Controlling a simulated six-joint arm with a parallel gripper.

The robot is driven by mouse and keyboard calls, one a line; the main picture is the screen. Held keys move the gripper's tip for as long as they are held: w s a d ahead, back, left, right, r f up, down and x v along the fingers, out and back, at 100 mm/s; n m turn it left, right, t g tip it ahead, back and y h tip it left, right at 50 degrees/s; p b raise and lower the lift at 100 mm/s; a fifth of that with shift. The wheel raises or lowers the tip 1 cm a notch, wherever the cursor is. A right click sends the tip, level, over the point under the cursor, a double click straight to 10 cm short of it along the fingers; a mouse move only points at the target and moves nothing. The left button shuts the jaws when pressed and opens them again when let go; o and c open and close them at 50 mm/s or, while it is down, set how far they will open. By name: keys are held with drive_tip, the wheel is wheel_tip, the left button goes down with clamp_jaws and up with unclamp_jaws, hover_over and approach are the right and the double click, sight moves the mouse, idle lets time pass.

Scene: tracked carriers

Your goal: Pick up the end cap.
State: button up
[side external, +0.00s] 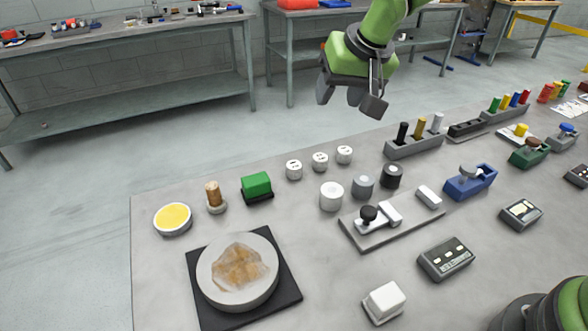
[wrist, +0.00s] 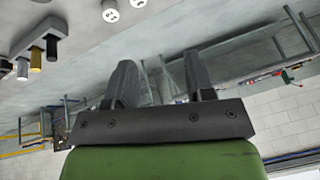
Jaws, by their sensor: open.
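I cannot tell for sure which piece is the end cap. Three small white round pieces with dark marks (side external: 320,161) stand in a row near the table's far edge. A white cylinder (side external: 331,196), a grey cylinder (side external: 363,187) and a black cylinder (side external: 391,176) stand in front of them. My gripper (side external: 350,97) is open and empty, raised beyond the table's far edge and apart from all pieces. In the wrist view its fingers (wrist: 160,75) are spread with nothing between them, and a white round piece (wrist: 110,14) shows at the top.
A grey rack (side external: 413,147) holds black, yellow and white pegs. A grey plate with a black-knobbed clamp (side external: 375,236) lies in front of the cylinders. A green block (side external: 256,184) and a round dish on a black mat (side external: 204,314) are at the left. Bare table lies between them.

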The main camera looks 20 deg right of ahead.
hover_over(295, 165)
drive_tip(key=s, duration=0.3)
drive_tip(key=shift+n, duration=0.3)
drive_tip(key=f, duration=1.3)
drive_tip(key=shift+w+d+f, duration=0.1)
drive_tip(key=shift+d+f, duration=0.2)
drive_tip(key=shift+d, duration=0.05)
drive_tip(key=shift+x, duration=2.35)
drive_tip(key=shift+w+a+f, duration=0.15)
drive_tip(key=shift+w+f, duration=0.15)
drive_tip(key=shift+f, duration=0.25)
drive_tip(key=c, duration=0.7)
